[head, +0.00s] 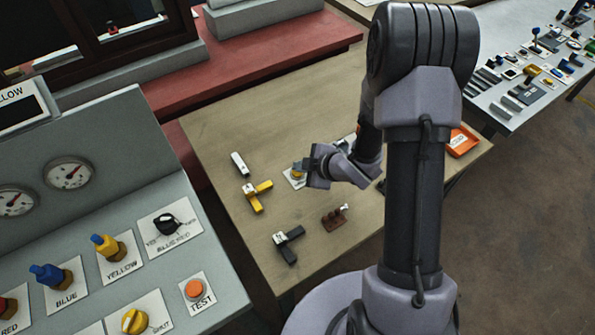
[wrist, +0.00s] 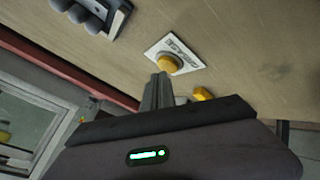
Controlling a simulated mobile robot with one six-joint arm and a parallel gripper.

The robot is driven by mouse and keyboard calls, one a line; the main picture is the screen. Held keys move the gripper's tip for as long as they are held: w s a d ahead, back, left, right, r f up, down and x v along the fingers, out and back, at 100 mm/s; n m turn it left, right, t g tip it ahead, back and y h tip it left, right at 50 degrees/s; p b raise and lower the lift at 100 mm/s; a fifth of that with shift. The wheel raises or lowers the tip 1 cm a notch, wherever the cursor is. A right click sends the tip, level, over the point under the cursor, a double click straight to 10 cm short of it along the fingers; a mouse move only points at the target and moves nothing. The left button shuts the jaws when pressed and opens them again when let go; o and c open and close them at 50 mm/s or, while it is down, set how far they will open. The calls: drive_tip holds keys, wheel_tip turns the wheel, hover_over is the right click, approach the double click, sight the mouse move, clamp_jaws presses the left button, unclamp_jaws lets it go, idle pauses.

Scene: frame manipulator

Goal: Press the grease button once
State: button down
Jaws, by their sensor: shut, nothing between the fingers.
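The grease button is a round yellow button (wrist: 168,63) on a white plate (wrist: 185,46) lettered GREASE, lying on the wooden table. In the head view the button (head: 297,172) is partly hidden by my gripper (head: 308,168), which is low over the table just right of it. In the wrist view my gripper (wrist: 160,76) is shut and empty, with its fingertips right beside the lower edge of the button. I cannot tell whether they touch it.
A yellow-handled valve (head: 256,194), a black-handled valve (head: 287,244), a white piece (head: 240,164) and a brown piece (head: 335,216) stand around on the table (head: 240,117). An orange tray (head: 461,142) is at the right. A control panel (head: 118,130) stands at the left.

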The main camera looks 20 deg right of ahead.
sight(300, 173)
drive_tip(key=shift+f+b, duration=0.45)
idle(0.5)
drive_tip(key=shift+r+p, duration=0.6)
drive_tip(key=shift+r, duration=0.3)
wheel_tip(300, 173, up, 5)
drive_tip(key=p, duration=0.4)
drive_tip(key=shift+r, duration=0.1)
idle(0.5)
